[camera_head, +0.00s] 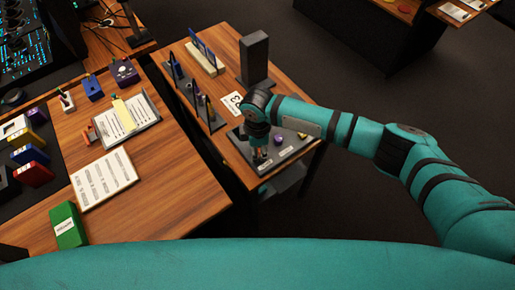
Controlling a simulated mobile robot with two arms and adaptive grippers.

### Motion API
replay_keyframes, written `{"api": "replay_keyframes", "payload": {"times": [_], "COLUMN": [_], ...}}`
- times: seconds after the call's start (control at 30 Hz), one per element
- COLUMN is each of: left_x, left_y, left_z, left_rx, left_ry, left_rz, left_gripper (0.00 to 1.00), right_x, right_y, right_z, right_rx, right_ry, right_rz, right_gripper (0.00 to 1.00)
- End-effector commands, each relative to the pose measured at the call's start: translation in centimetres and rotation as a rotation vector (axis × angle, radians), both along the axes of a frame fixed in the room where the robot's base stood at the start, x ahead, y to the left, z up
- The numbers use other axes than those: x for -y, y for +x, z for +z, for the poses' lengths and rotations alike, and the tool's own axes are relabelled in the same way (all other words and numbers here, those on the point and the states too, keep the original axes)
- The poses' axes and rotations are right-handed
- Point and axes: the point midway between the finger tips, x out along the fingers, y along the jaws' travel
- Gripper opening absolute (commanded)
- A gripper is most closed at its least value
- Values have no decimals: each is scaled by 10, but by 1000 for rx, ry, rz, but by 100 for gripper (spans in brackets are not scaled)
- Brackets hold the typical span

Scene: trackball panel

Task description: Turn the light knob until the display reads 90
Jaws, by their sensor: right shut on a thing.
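The grey trackball panel (292,149) lies on the small wooden table at the centre, with a purple ball (278,140) and small pale labels on it. My right gripper (260,157) points down at the left part of the panel. It is shut on what appears to be the light knob, which the fingers and wrist hide almost wholly. No display reading can be made out in this view. My left gripper is not in view.
A tall dark block (255,58), a white card (232,104) and small upright racks (203,105) stand or lie on the small table behind the panel. A larger desk (165,185) at the left holds a clipboard (128,118), papers and a green box (68,226).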

Motion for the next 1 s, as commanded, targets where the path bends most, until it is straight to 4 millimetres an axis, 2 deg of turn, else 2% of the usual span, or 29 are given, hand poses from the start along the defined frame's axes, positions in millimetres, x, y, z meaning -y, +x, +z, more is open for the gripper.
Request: {"api": "replay_keyframes", "payload": {"times": [0.37,0.7,1.0], "left_x": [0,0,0], "left_y": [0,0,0], "left_z": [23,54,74], "left_rx": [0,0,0], "left_ry": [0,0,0], "left_rz": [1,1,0], "left_gripper": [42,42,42], "right_x": [-1,-1,-1], "right_y": [-1,-2,-1], "right_z": [4,4,3], "right_rx": [-4,-7,-4], "right_ry": [1,0,0], "right_rz": [-161,-460,-693], "right_gripper": [0,0,0]}}
